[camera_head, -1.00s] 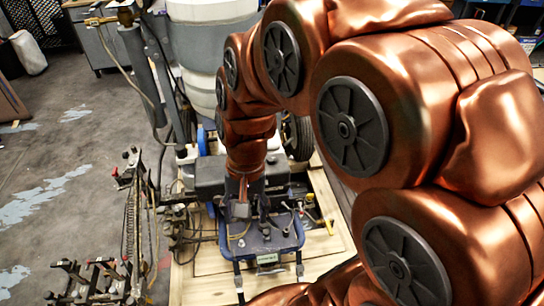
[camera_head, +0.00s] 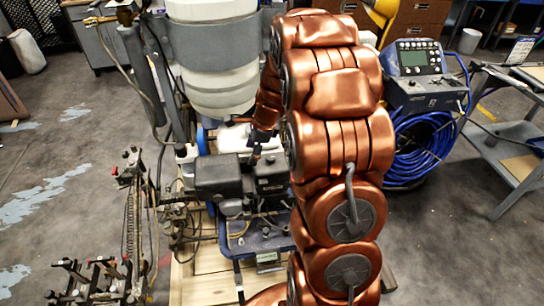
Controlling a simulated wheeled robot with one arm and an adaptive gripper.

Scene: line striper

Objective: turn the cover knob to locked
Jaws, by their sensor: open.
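The line striper's engine has a dark box-shaped cover (camera_head: 217,176) near the middle of the head view. I cannot clearly make out the cover knob or its setting; it is too small or hidden behind my arm. My gripper (camera_head: 255,152) shows small and dark at the end of my copper arm, above and behind the right part of the engine. It is open and appears empty, apart from the dark cover. My arm hides much of the striper's right side.
A large white tank (camera_head: 218,75) stands behind the engine. Metal brackets and a spring rod (camera_head: 130,225) stick out at the left. A blue-hosed machine (camera_head: 418,100) and a grey cart (camera_head: 515,130) stand at the right. Open floor lies at the left.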

